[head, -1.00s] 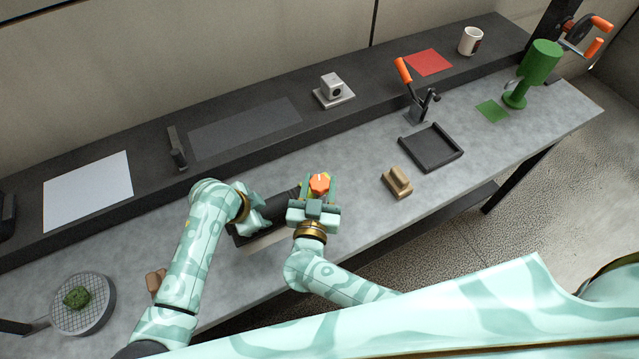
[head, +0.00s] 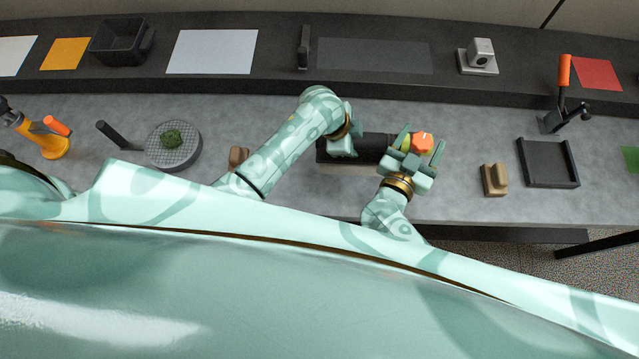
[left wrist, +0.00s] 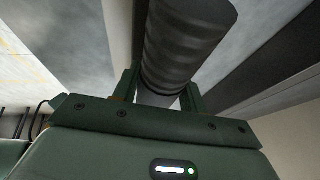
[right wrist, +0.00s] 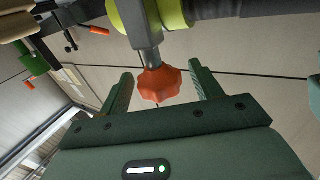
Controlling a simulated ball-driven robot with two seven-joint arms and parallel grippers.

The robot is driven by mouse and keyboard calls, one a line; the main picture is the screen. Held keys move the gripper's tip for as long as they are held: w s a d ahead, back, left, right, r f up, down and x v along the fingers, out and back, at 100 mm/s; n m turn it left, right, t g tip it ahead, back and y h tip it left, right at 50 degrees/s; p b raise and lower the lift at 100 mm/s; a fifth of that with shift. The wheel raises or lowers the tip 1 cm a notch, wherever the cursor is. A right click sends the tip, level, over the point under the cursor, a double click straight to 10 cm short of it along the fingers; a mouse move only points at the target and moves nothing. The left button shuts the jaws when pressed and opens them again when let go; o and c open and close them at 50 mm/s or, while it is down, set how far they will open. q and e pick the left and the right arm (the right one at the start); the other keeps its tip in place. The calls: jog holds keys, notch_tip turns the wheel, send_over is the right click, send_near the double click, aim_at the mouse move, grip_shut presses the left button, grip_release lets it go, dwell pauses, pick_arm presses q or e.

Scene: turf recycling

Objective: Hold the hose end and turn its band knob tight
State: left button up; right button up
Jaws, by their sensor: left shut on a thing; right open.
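The black ribbed hose (left wrist: 180,45) runs between the fingers of my left gripper (left wrist: 160,88), which is shut on it. In the head view the hose (head: 372,148) lies level over a dark holder on the bench, with my left gripper (head: 345,148) around it. The orange band knob (right wrist: 160,84) sits on a grey stem under a yellow-green band (right wrist: 171,10) at the hose end. My right gripper (right wrist: 164,95) is open, with one finger on each side of the knob and visible gaps. The knob also shows in the head view (head: 423,142).
A tan block (head: 494,180) and a black tray (head: 548,163) stand to the right on the grey bench. A round mesh stand (head: 173,148) with a green clump is at the left. A dark raised shelf (head: 270,60) runs along the back.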

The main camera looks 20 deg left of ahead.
jog(key=n+y, duration=0.2)
jog(key=y, duration=0.1)
jog(key=shift+d+n+t+y, duration=0.15)
jog(key=shift+n+t+y, duration=0.15)
jog(key=shift+t+y, duration=0.1)
jog(key=s+y, duration=0.2)
jog(key=s, duration=1)
jog(key=s+a+f+n+g+y, duration=0.1)
jog(key=s+a+f+g+y, duration=0.2)
jog(key=s+a+g+y, duration=0.2)
jog(key=s+a+f+g+y, duration=0.4)
jog(key=s+a+g, duration=0.3)
jog(key=a+g, duration=0.4)
jog(key=shift+s+a+n+g+y, duration=0.3)
jog(key=shift+n+g+y, duration=0.1)
jog(key=shift+g+y, duration=0.4)
jog(key=shift+w, duration=0.1)
